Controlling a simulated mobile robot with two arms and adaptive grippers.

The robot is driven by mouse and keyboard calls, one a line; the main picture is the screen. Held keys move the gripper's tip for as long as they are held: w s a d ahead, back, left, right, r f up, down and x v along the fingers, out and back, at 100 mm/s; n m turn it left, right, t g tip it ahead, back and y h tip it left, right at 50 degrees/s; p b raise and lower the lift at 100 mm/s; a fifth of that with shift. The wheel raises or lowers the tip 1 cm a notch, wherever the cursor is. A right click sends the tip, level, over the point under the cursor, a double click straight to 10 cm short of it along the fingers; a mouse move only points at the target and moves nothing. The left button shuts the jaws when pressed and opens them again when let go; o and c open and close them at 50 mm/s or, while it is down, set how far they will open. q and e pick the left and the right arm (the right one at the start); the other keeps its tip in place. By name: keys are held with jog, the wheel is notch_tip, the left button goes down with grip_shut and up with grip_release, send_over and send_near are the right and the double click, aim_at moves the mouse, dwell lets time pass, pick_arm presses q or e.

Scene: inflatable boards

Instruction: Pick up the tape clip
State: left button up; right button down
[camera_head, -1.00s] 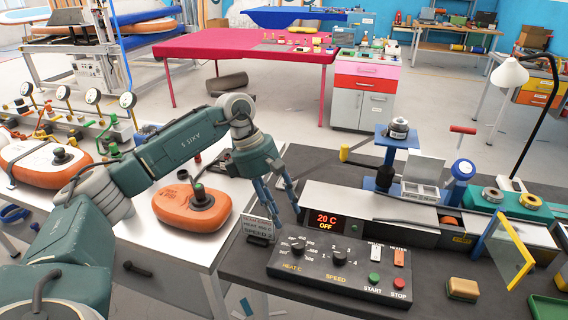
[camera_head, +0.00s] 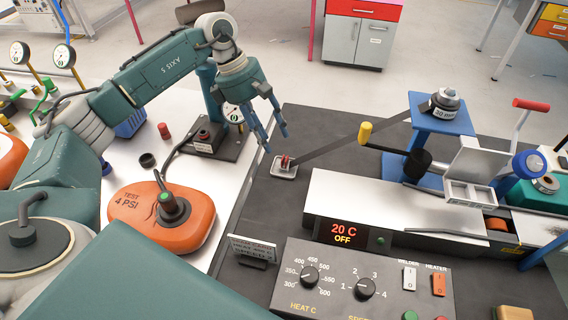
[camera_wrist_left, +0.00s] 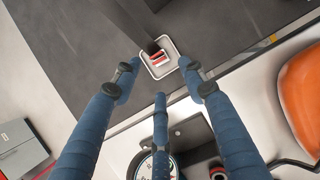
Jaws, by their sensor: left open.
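The tape clip (camera_head: 286,163) is a small red piece in a pale square tray (camera_head: 284,172) at the left edge of the dark bench. A dark grey strip of tape (camera_head: 345,136) runs from the clip up to a roll on a blue stand. My left gripper (camera_head: 276,143) is open and empty, pointing down just above and behind the clip in the head view. In the left wrist view, the clip (camera_wrist_left: 158,57) shows red and white in its tray, beyond the spread blue fingers (camera_wrist_left: 160,90). My right gripper is not in view.
A tape roll (camera_head: 446,99) sits on the blue stand. The control panel (camera_head: 365,286) and small sign (camera_head: 252,249) stand in front. An orange inflatable board sample (camera_head: 150,222) and a gauge stand (camera_head: 208,140) are on the white table at left.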

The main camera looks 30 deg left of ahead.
aim_at(284, 158)
pick_arm(q)
jog(key=x, duration=0.2)
jog(key=shift+d+f+b, duration=0.1)
jog(key=shift+f+b, duration=0.25)
jog(key=shift+b, duration=0.05)
jog(key=shift+w+f, duration=0.15)
jog(key=shift+f, duration=0.15)
jog(key=b+x, duration=0.2)
jog(key=x, duration=0.2)
jog(key=shift+w+d+f, duration=0.1)
jog(key=shift+d, duration=0.15)
jog(key=shift+d+f, duration=0.1)
jog(key=shift+f, duration=0.05)
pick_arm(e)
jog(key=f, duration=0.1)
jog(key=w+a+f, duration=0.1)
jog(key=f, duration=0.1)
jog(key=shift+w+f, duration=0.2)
pick_arm(q)
jog(key=c, duration=0.8)
grip_shut()
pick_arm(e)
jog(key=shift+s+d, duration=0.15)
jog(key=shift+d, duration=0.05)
